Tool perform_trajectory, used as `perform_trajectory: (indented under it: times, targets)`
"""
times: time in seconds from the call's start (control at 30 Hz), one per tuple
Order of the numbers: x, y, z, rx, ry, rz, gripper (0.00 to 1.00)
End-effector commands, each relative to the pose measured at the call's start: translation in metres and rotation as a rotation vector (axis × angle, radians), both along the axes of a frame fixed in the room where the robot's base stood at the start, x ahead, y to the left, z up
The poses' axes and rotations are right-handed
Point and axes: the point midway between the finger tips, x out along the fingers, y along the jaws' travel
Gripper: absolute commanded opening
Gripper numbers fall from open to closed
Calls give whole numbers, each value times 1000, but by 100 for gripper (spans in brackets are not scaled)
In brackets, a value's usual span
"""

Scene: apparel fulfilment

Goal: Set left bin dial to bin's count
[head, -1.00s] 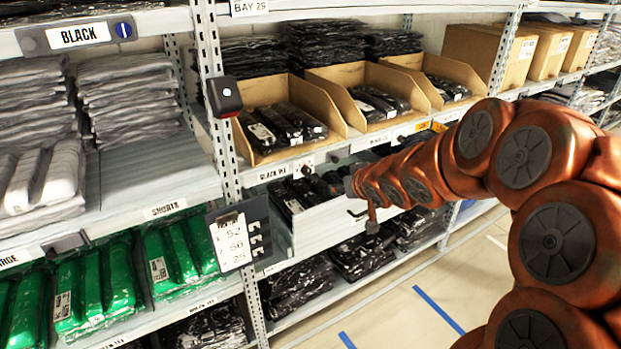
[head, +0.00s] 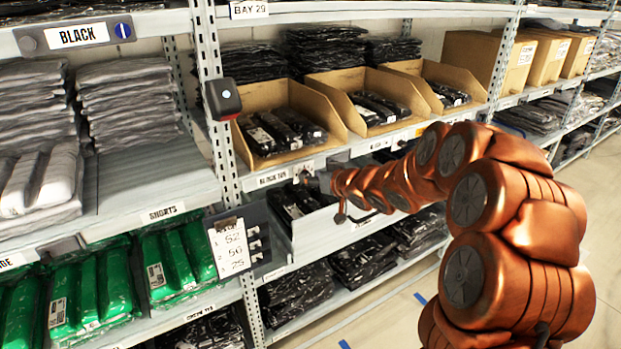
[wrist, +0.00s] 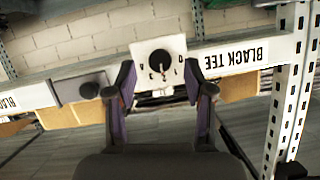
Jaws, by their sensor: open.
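The left bin (head: 333,128) is an open cardboard bin holding what look like three black bagged garments (head: 280,130). Its white dial plate (wrist: 160,55) shows upside down in the wrist view, with small digits including 0 and 4 and a short pointer at its centre; I cannot read the setting surely. In the head view the dial (head: 305,166) is small on the shelf edge, beside the BLACK TEE label (head: 273,180). My gripper (wrist: 160,88) is open, fingers either side of the plate's lower part in the wrist view. In the head view my gripper (head: 312,180) is just below the dial.
A dark knob on a grey block (wrist: 93,87) sits beside the dial on the same shelf edge. Two more cardboard bins (head: 345,95) (head: 452,80) stand to the right. A metal upright (head: 225,150) is close on the left. A pulled-out drawer (head: 310,235) lies below.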

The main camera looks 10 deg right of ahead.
Motion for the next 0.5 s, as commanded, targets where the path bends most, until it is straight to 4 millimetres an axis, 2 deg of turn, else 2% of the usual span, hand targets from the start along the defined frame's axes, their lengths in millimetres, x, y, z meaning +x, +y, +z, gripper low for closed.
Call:
perform_trajectory:
  times: [0.2, 0.5]
  targets:
    - [13, 6, -6, -1, 1, 1, 53]
    - [16, 7, -7, 0, 1, 0, 53]
